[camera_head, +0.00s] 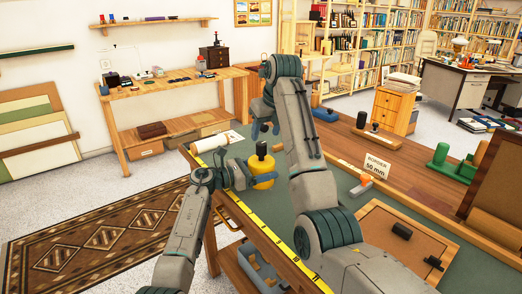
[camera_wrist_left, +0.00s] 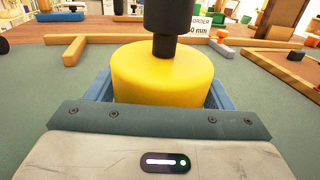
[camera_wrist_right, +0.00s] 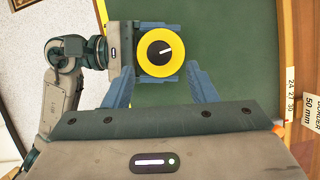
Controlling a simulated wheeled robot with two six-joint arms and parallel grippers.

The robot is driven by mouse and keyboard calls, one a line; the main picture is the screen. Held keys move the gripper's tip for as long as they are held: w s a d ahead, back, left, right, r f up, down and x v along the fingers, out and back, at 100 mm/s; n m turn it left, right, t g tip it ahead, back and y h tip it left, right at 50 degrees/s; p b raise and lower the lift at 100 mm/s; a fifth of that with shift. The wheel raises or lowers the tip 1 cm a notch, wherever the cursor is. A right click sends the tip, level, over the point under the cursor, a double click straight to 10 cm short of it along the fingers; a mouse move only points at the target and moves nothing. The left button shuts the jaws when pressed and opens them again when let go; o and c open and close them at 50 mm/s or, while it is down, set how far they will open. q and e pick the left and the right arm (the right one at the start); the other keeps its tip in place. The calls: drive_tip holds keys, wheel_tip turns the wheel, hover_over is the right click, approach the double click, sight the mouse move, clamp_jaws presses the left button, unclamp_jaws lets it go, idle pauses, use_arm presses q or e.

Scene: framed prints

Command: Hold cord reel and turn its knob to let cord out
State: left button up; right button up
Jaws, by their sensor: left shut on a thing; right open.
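The cord reel is a yellow drum (camera_head: 264,181) with a black knob (camera_head: 261,149) on top, upright at the near edge of the green-topped workbench. In the left wrist view the yellow drum (camera_wrist_left: 162,78) sits between the blue fingers of my left gripper (camera_wrist_left: 160,95), which is shut on it. In the right wrist view I look down on the knob (camera_wrist_right: 158,53), which bears a white line pointing right and slightly up. My right gripper (camera_wrist_right: 160,80) is open above the reel, its fingers apart and empty. No loose cord can be made out.
A yellow measuring tape (camera_head: 255,218) runs along the bench edge. A sign reading "BORDER 50 mm" (camera_head: 376,166), a wooden frame panel (camera_head: 385,240) and an orange-grey tool (camera_head: 364,183) are on the bench. A white roll (camera_head: 212,143) lies at the far left end.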

sight(262, 144)
drive_tip(key=x, duration=0.8)
drive_tip(key=shift+w+f, duration=0.1)
drive_tip(key=shift+f, duration=0.1)
drive_tip(key=c, duration=1)
